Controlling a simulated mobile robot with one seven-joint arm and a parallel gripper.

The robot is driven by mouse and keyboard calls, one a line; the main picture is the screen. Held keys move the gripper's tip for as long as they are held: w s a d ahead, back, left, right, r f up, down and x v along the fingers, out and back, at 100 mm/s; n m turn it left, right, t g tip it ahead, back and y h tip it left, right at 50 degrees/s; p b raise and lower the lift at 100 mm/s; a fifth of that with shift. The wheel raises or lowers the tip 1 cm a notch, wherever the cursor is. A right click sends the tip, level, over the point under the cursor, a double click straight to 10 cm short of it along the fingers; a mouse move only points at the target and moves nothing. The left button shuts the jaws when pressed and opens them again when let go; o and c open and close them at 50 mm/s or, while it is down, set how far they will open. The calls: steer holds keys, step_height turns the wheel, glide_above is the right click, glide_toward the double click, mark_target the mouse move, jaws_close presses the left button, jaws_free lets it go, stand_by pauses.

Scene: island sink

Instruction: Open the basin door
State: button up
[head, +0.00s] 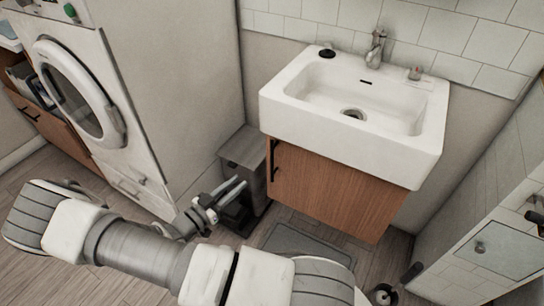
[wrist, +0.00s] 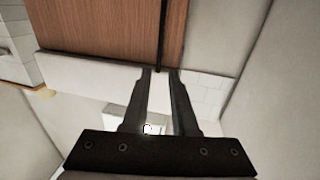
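The basin is a white sink (head: 345,122) on the wall. Its wooden door (head: 325,187) is under it and looks shut. A dark vertical handle (head: 273,161) is on the door's left side. My gripper (head: 241,184) is left of the handle and lower in the head view, with a visible gap between them. In the wrist view my gripper (wrist: 161,71) has its two fingers apart and nothing held. There the wooden door (wrist: 100,28) fills the top, and the dark handle (wrist: 163,35) lines up with the gap between the fingertips.
A grey bin (head: 243,150) stands left of the cabinet, close behind my gripper. A white washing machine (head: 90,100) is further left. A grey mat (head: 300,248) lies on the floor before the cabinet. A toilet brush holder (head: 382,295) stands at the lower right.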

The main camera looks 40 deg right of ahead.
steer(key=w+d+b, duration=0.1)
steer(key=d, duration=0.4)
steer(key=w+d+b, duration=0.1)
steer(key=d, duration=0.4)
steer(key=w+d+b, duration=0.1)
steer(key=d, duration=0.5)
jaws_close()
stand_by(0.8)
